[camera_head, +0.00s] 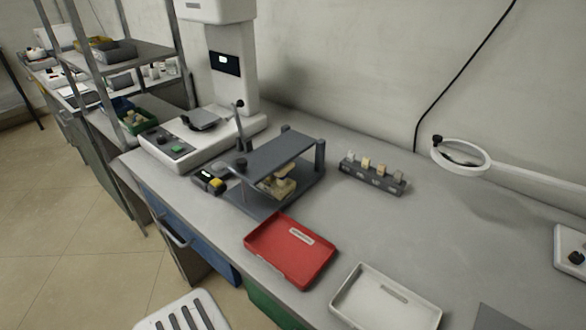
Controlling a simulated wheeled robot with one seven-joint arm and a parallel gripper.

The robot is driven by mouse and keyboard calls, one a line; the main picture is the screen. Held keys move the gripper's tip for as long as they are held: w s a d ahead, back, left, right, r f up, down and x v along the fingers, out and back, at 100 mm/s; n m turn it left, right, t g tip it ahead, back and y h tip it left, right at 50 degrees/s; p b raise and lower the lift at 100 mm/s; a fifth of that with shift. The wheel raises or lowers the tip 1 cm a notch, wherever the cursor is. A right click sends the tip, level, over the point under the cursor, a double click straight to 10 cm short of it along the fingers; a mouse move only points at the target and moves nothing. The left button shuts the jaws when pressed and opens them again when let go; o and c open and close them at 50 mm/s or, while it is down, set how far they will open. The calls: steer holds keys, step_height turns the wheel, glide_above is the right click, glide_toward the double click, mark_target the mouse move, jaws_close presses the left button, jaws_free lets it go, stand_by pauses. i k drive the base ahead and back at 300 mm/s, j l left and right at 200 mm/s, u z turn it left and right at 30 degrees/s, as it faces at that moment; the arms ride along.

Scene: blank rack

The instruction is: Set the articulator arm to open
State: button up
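The articulator is a dark grey frame on the bench, in the middle of the head view. Its flat upper arm (278,152) lies roughly level above the base plate (250,201), with upright posts at the far right end. A cream dental model (277,186) sits between the upper arm and the base, partly hidden by the arm. A small dark knob (241,163) is at the arm's left end. My gripper is not in view.
A red tray (262,262) and a white tray (350,312) lie in front. A white machine (165,151) stands behind left. The bench right of the sample rack is mostly clear.

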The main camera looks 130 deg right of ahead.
mark_target(276, 156)
steer(key=z, duration=0.65)
steer(key=j+z, duration=0.1)
steer(key=z, duration=1.15)
steer(key=j+z, duration=0.1)
steer(key=z, duration=2.45)
steer(key=k+z, duration=0.1)
steer(key=z, duration=0.55)
steer(key=k, duration=0.5)
steer(key=i, duration=0.5)
